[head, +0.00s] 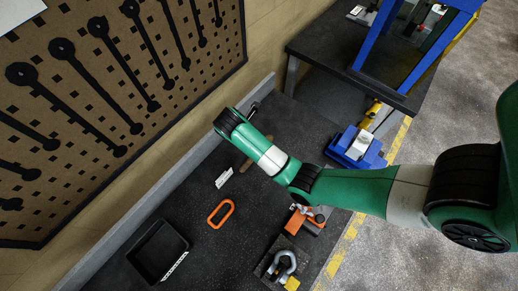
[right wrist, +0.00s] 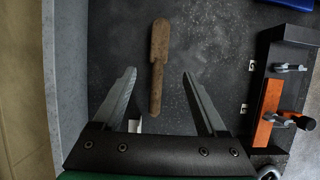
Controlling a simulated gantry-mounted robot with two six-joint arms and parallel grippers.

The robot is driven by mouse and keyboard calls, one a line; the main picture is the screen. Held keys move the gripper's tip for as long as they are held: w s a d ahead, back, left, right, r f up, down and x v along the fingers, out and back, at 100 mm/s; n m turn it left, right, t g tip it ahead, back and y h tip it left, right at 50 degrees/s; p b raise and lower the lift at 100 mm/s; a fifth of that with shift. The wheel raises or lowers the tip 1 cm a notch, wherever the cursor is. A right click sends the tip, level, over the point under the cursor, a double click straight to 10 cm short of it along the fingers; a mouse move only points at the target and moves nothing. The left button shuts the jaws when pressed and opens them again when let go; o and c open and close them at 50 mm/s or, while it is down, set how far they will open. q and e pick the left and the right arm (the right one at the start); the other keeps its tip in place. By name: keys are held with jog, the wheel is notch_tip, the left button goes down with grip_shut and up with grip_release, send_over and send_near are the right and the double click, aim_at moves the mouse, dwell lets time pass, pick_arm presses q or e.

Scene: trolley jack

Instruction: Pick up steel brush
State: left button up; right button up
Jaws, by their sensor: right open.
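The steel brush (right wrist: 158,65) lies flat on the dark bench top in the right wrist view. I see its long brown wooden body, wider at the far end; no bristles show. In the head view a small brown part of it (head: 245,164) shows beside my right arm, which hides the rest. My right gripper (right wrist: 159,74) is open, with one finger on each side of the brush and clear gaps to both. It appears to be above the bench, not touching the brush. My left gripper is not in view.
An orange-and-black tool holder (right wrist: 268,105) stands right of the gripper. On the bench are a white label (head: 223,178), an orange ring (head: 221,214), a black tray (head: 140,262) and a shackle (head: 291,263). A blue vise (head: 356,149) is beyond my arm. A low wall edges the bench.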

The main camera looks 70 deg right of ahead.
jog(key=b+x, duration=0.2)
jog(key=x, duration=0.3)
jog(key=shift+s+d+f, duration=0.15)
jog(key=shift+f, duration=0.25)
jog(key=shift+b+x, duration=0.95)
jog(key=shift+x, duration=1.8)
grip_shut()
